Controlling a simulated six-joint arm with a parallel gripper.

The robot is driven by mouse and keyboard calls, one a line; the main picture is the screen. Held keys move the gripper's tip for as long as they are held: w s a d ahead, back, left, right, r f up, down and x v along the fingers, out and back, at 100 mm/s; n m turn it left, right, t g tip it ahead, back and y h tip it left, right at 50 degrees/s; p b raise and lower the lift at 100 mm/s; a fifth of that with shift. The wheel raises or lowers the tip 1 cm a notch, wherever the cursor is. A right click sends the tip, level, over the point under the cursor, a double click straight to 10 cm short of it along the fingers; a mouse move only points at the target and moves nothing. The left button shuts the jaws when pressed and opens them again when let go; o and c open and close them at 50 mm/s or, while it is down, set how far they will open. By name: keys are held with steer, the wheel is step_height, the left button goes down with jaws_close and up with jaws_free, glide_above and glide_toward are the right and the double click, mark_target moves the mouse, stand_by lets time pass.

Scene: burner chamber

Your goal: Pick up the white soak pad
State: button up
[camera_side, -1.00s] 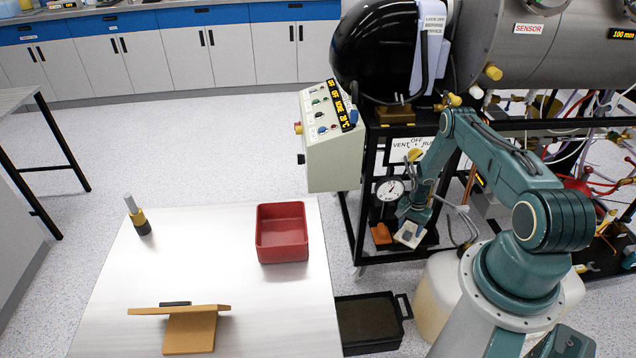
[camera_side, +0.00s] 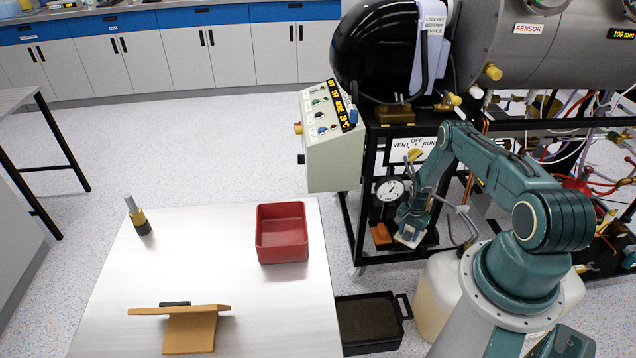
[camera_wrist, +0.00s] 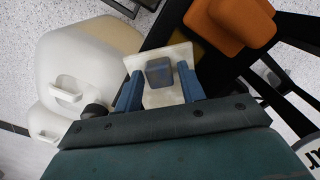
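The white soak pad (camera_side: 408,241) lies on the dark shelf at the lower part of the black frame in the side view. It is a pale square with a grey-blue block on top, and the wrist view shows it too (camera_wrist: 160,98). My gripper (camera_side: 409,226) points down at the pad, and its fingers partly cover it there. In the wrist view my gripper (camera_wrist: 161,78) has one blue finger on each side of the block. Narrow gaps show between fingers and block. Whether the fingertips touch the pad's surface is unclear.
An orange block (camera_side: 381,233) sits just left of the pad. A round dial gauge (camera_side: 390,190) stands behind it. A white jug (camera_wrist: 75,75) is close by. The steel table holds a red bin (camera_side: 282,250); a black tray (camera_side: 368,320) stands beside the table.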

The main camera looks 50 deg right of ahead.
mark_target(408, 233)
jaws_close()
steer(key=shift+r, duration=0.15)
step_height(408, 233, up, 20)
stand_by(0.9)
stand_by(0.5)
